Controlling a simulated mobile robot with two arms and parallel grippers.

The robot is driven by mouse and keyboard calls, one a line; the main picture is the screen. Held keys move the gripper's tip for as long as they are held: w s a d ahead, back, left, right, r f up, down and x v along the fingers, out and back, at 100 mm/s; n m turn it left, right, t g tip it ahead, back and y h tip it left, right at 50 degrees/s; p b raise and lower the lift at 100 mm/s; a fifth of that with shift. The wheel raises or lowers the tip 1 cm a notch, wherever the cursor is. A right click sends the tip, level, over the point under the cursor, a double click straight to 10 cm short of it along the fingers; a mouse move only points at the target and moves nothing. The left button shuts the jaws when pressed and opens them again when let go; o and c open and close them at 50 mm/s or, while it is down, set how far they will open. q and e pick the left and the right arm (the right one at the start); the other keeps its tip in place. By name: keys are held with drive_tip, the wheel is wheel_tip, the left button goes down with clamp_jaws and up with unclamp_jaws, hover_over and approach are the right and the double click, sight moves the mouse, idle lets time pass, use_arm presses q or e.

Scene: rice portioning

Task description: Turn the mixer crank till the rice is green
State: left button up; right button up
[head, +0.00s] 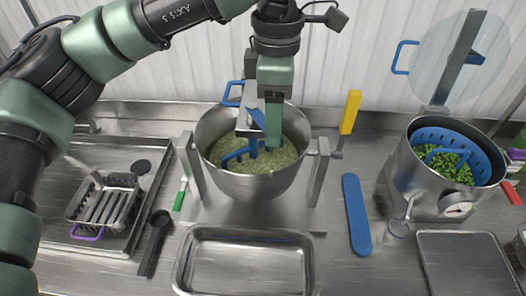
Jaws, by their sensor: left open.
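The mixer bowl (248,183) is a steel pot held between two upright posts at the middle of the counter. The rice (274,160) in it looks pale green with darker specks. A blue paddle (236,156) dips into the rice. My left gripper (262,128) points down over the bowl, in front of the mixer's shaft. It is open, and its fingers are hard to make out against the mixer parts. My right gripper is not in view.
A steel tray (246,287) lies in front of the mixer. A blue strip (356,214) and a yellow-handled tool (350,112) are to its right. A steamer pot (405,168) with green peas stands at right.

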use_arm(q)
wheel_tip(320, 180, up, 9)
drive_tip(key=p, duration=0.5)
drive_tip(key=shift+p, duration=0.35)
